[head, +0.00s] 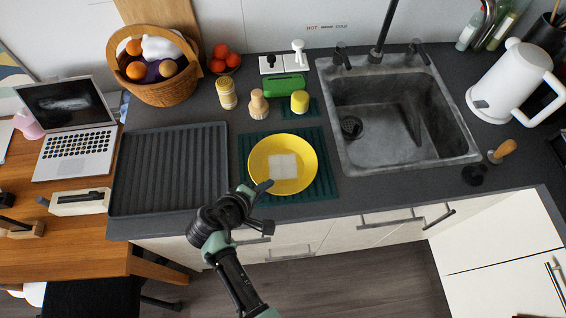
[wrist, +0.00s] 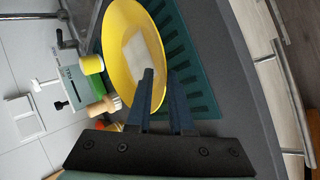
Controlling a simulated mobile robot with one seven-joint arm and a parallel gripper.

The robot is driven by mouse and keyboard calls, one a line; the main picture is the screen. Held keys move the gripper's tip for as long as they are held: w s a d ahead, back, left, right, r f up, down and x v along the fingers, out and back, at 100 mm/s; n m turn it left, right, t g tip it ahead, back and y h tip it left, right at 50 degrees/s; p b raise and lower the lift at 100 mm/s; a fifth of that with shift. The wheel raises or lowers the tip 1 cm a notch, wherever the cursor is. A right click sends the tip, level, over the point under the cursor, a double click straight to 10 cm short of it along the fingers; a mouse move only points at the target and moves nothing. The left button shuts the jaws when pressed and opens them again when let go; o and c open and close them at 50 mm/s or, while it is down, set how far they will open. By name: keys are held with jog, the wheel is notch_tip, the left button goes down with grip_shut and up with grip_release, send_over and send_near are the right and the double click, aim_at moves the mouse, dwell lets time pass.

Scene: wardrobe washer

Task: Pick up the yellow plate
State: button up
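The yellow plate (head: 301,150) lies on a dark green ribbed mat (head: 326,186) on the counter left of the sink. A pale square patch shows in its middle; I cannot tell whether it is a reflection or an object. My gripper (head: 265,194) is at the plate's near left rim. In the wrist view, the yellow plate (wrist: 120,30) lies beyond the fingers of my gripper (wrist: 162,72). The fingers are apart, one over the plate's inside and one outside its rim. I cannot tell whether they touch the rim.
The sink (head: 400,115) is right of the plate, and a dark ribbed tray (head: 168,170) is left. Behind stand a yellow cup (head: 299,101), wooden brush (head: 258,104) and green sponge (head: 285,87). A fruit basket (head: 165,93), laptop (head: 76,143) and white kettle (head: 505,85) stand farther off.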

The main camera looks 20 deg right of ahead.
jog(key=shift+d+f, duration=0.15)
jog(key=shift+f, duration=0.1)
jog(key=shift+c, duration=0.3)
grip_shut()
dwell(1.0)
